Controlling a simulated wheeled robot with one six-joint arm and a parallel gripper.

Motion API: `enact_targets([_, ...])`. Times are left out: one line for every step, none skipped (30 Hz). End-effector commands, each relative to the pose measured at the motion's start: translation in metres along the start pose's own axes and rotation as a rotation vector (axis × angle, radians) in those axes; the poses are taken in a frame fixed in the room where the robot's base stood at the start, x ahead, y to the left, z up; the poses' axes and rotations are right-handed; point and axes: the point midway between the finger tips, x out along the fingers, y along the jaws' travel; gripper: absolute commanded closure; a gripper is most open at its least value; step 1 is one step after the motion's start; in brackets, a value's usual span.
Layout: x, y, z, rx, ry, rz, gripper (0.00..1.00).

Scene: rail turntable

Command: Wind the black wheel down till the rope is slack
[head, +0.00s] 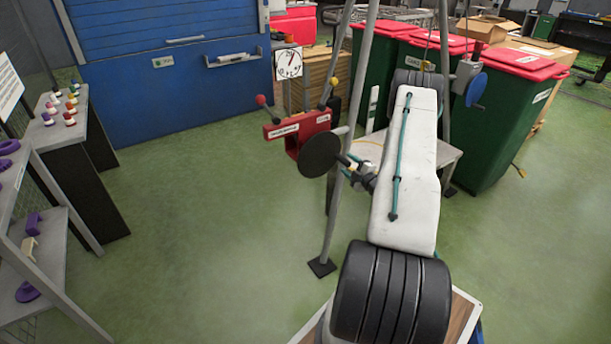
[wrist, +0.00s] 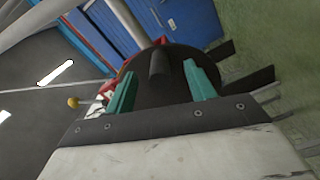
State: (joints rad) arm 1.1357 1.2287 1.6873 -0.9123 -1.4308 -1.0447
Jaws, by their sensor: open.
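My gripper (head: 354,165) is right of the wheel in the head view. In the wrist view its two teal fingers (wrist: 161,84) are apart, with the handle in the gap between them. Nothing is gripped; contact with the handle cannot be told. A thin rope (head: 427,42) seems to hang between the tripod legs, its lower end partly hidden behind my arm.
A red vise-like unit (head: 297,130) and a dial (head: 288,63) stand behind the wheel. A blue wheel (head: 476,90) is on the right leg. Green bins (head: 500,130) stand at the right, a shelf (head: 45,235) at the left. Green floor between is clear.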

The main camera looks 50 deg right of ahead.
Motion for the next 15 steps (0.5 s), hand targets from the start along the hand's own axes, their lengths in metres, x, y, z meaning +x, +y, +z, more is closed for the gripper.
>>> enact_targets([-0.005, 0.0, 0.0, 0.001, -0.001, 0.0, 0.45])
enact_targets([-0.007, 0.0, 0.0, 0.0, -0.001, 0.0, 0.45])
enact_targets([-0.01, 0.0, 0.0, 0.001, -0.001, 0.001, 0.45])
enact_targets([-0.012, 0.0, 0.0, 0.001, -0.001, 0.001, 0.45])
enact_targets([-0.015, 0.0, 0.0, 0.001, -0.001, 0.001, 0.45])
enact_targets([-0.018, 0.0, 0.0, 0.001, -0.001, 0.001, 0.45])
enact_targets([-0.021, 0.0, 0.0, 0.001, -0.001, 0.001, 0.45])
enact_targets([-0.023, 0.0, 0.0, 0.001, -0.001, 0.001, 0.45])
enact_targets([-0.026, 0.001, 0.0, 0.001, -0.001, 0.001, 0.45])
enact_targets([-0.028, 0.001, 0.0, 0.001, -0.001, 0.001, 0.45])
enact_targets([-0.031, 0.001, 0.0, 0.0, -0.001, 0.0, 0.45])
enact_targets([-0.034, 0.0, 0.0, 0.0, -0.001, 0.0, 0.45])
enact_targets([-0.036, 0.0, 0.0, 0.0, -0.002, 0.0, 0.45])
enact_targets([-0.039, 0.0, 0.0, 0.0, -0.002, 0.0, 0.45])
enact_targets([-0.042, 0.001, 0.001, 0.0, -0.001, 0.001, 0.45])
